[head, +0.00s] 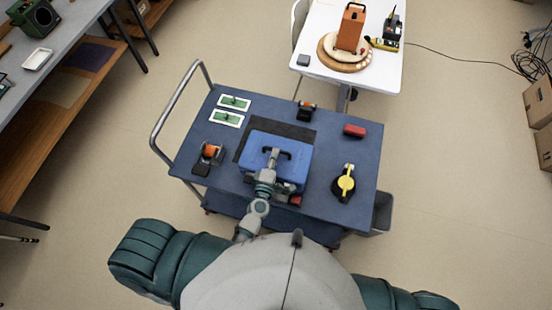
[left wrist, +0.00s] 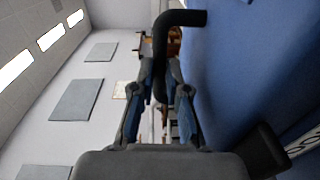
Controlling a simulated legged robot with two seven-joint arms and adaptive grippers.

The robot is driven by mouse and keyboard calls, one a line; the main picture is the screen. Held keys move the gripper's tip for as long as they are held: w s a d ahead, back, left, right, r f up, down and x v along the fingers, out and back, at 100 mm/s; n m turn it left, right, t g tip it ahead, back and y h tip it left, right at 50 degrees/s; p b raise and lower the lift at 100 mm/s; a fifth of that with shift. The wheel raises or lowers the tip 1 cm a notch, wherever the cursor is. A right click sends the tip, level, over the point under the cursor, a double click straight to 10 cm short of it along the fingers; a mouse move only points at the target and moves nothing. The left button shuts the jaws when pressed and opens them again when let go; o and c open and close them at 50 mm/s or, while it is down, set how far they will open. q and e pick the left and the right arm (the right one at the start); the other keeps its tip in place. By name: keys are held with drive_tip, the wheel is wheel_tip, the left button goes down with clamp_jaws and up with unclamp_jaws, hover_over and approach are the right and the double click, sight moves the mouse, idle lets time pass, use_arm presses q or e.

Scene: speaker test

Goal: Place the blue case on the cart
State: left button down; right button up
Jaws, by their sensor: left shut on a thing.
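The blue case (head: 290,165) is over the middle of the blue cart top (head: 335,152), overlapping a black mat (head: 301,131). I cannot tell whether it rests on the cart or hangs just above it. Its black handle (head: 284,151) faces up. My left gripper (head: 269,169) is at the handle, its arm coming from the near side. In the left wrist view, the fingers (left wrist: 161,85) are shut around the black handle (left wrist: 183,18), with the blue case wall (left wrist: 250,60) to the right. My right gripper is not in view.
On the cart, green boards (head: 235,103), an orange tape dispenser (head: 208,154), a black item (head: 306,111), a red item (head: 354,131), and a yellow-black reel (head: 345,184) surround the case. A metal handrail (head: 165,118) is at left. A white table (head: 330,20) stands behind.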

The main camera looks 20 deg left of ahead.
sight(273, 137)
use_arm(q)
drive_tip(key=w+a+f+b, duration=0.1)
drive_tip(key=w, duration=0.3)
drive_tip(key=w+a+f, duration=0.1)
drive_tip(key=w+f, duration=0.1)
drive_tip(key=w, duration=0.2)
drive_tip(key=w+a+f+b, duration=0.1)
drive_tip(key=w, duration=0.2)
drive_tip(key=shift+w+a+f+b, duration=0.25)
drive_tip(key=shift+w+b, duration=0.05)
drive_tip(key=shift+w, duration=0.1)
drive_tip(key=shift+r, duration=0.1)
drive_tip(key=c, duration=1.3)
unclamp_jaws()
drive_tip(key=shift+s+f, duration=0.1)
drive_tip(key=shift+f, duration=0.15)
drive_tip(key=shift+o, duration=0.6)
drive_tip(key=shift+r, duration=0.15)
